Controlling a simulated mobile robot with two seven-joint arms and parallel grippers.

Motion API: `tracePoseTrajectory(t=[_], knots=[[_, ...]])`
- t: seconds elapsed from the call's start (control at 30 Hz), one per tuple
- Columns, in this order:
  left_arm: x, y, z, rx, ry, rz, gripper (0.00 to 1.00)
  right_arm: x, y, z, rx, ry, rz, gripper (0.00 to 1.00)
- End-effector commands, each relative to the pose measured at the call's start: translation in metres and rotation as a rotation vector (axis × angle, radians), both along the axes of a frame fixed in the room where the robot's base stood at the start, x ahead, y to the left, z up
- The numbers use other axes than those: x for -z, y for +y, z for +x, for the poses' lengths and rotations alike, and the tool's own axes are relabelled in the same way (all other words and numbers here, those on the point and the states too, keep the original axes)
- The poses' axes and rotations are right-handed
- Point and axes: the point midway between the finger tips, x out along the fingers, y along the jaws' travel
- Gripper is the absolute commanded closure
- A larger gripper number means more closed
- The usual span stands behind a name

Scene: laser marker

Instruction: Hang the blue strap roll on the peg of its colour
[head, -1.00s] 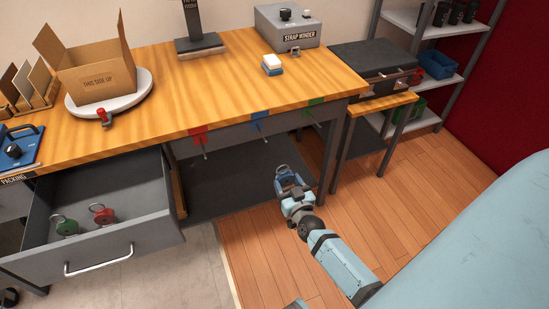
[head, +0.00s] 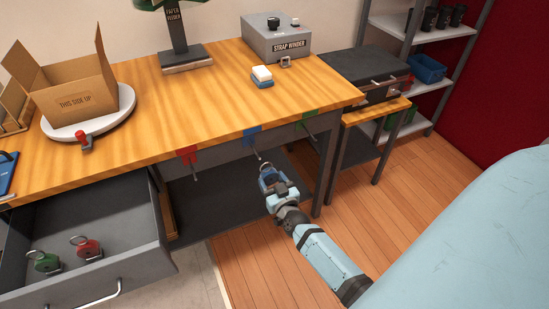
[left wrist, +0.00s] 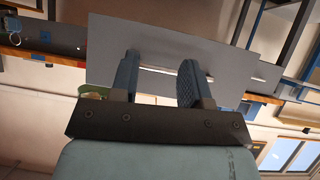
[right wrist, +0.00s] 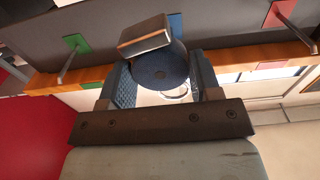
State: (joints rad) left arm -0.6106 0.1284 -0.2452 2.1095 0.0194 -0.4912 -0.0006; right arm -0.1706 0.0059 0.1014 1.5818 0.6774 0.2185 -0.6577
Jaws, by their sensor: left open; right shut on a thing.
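My right gripper (head: 270,180) is shut on the blue strap roll (right wrist: 158,70), just in front of and below the blue peg (head: 260,156). In the right wrist view the roll sits between the fingers, with a metal clip on it. Its ring shows in the head view (head: 268,169). The blue peg's plate (head: 252,137) is on the bench's front edge; in the right wrist view the roll and its clip hide most of that peg. Roll and peg look apart in the head view. My left gripper (left wrist: 158,80) is open and empty, outside the head view.
A red peg (head: 193,170) and a green peg (head: 307,128) flank the blue one. An open drawer (head: 110,268) at the lower left holds a green roll (head: 46,262) and a red roll (head: 88,249). A side table (head: 372,113) stands right of the bench.

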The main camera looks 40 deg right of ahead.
Motion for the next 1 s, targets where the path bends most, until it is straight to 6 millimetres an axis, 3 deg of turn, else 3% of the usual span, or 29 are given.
tracePoseTrajectory(t=[1.0], knots=[[0.012, -0.003, 0.002, 0.012, -0.030, 0.001, 0.57, 0.005, -0.015, 0.060, 0.001, -0.002, 0.000, 0.72]])
